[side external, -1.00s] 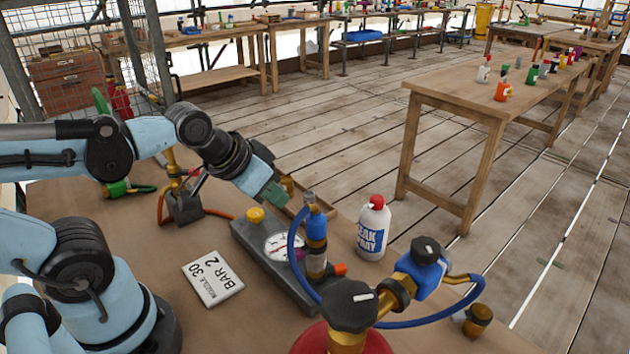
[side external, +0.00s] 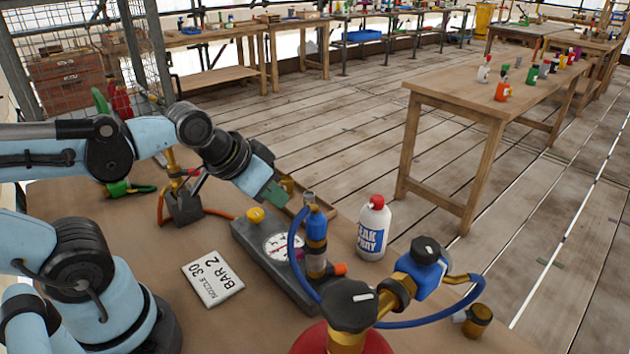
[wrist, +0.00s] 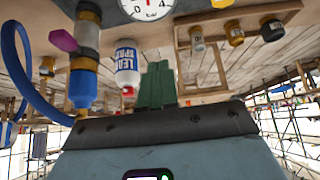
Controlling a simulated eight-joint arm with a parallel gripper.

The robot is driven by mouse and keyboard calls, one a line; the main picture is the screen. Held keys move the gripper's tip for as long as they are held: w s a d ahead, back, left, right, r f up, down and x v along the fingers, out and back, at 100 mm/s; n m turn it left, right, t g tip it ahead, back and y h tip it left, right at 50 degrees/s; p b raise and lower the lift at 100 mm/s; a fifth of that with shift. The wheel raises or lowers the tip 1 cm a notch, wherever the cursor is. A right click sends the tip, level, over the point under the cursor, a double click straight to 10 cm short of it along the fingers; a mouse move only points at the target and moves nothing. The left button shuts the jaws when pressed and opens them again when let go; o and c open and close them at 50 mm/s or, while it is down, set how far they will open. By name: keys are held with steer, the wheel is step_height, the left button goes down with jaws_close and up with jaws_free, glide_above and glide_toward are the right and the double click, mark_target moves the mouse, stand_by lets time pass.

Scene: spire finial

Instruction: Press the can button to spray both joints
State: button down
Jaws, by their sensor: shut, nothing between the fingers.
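The white leak spray can (side external: 372,235) with a blue label stands upright on the bench, its red button (side external: 377,202) on top. In the wrist view the can (wrist: 126,62) appears upside down, beside my fingers. My gripper (side external: 272,196) is shut and empty, its green fingers above the bench, left of the can and apart from it. The fingers also show in the wrist view (wrist: 157,85). A blue hose fitting (side external: 316,228) stands at the gauge block, and a brass and blue valve joint (side external: 410,280) sits by the red cylinder. No spray or foam is visible on them.
The grey gauge block (side external: 262,240) with a yellow knob lies between my arm and the can. A blue hose (side external: 385,322) loops in front of the can. A "Nozzle 30 Bar 2" card (side external: 212,278) lies at left. A torch stand (side external: 184,207) is behind it.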

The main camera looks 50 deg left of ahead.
steer(key=w+d+r+n+g, duration=0.3)
steer(key=w+r+n, duration=0.4)
steer(key=w+r, duration=0.15)
step_height(320, 180, up, 6)
steer(key=f+n+g, duration=0.1)
steer(key=n+g, duration=0.3)
steer(key=n, duration=0.7)
glide_above(378, 198)
steer(key=shift+r, duration=0.25)
step_height(378, 198, down, 14)
